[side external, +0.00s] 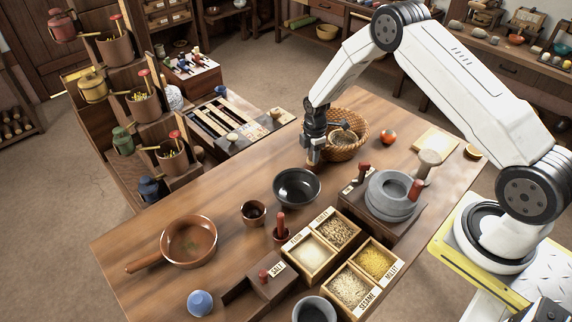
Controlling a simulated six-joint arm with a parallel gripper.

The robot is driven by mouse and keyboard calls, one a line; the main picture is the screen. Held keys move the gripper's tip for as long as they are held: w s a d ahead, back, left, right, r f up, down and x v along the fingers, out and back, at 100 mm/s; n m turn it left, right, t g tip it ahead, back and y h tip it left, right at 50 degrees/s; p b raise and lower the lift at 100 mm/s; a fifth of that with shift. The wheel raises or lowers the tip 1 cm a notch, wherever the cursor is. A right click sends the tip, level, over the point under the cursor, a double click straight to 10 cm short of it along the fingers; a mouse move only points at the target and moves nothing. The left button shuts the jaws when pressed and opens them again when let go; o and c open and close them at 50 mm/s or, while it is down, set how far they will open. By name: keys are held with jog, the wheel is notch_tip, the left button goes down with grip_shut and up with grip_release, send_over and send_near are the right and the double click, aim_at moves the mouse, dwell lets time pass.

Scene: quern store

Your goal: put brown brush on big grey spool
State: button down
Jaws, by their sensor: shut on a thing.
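My gripper (315,146) is shut on a small tan-brown piece, which looks like the brown brush (314,158). It is at the left side of the wicker basket, above or at the table; the gripper hides most of the piece, and I cannot tell if it touches the wood. The big grey spool seems to be the round, stacked grey stone (388,207) on a dark wooden base at the table's right. It stands to the right of and nearer than my gripper, with a wooden handle on its right side.
The wicker basket (360,123) is right beside my gripper. A black bowl (297,188) stands nearer, with a small brown cup (253,213) to its left. Grain boxes (345,265) and a red-brown pan (188,241) stand on the near table. The far left table edge is clear.

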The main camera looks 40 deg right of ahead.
jog(key=shift+r, duration=0.1)
jog(key=shift+r, duration=4.9)
jog(key=shift+s+d+r, duration=0.3)
jog(key=shift+d, duration=0.2)
jog(key=s+d+r+m, duration=0.2)
jog(key=s+d+r, duration=0.25)
jog(key=s, duration=0.35)
jog(key=s+d+r+m, duration=0.25)
jog(key=s+d, duration=0.25)
jog(key=s, duration=0.4)
jog(key=s+d+r+m, duration=0.2)
jog(key=s+d+r, duration=0.25)
jog(key=s, duration=0.35)
jog(key=s+a+r+m, duration=0.1)
jog(key=s+a+m, duration=0.1)
jog(key=s, duration=0.9)
jog(key=shift+s+a+r, duration=0.25)
jog(key=shift+a+r, duration=0.05)
jog(key=shift+r, duration=0.05)
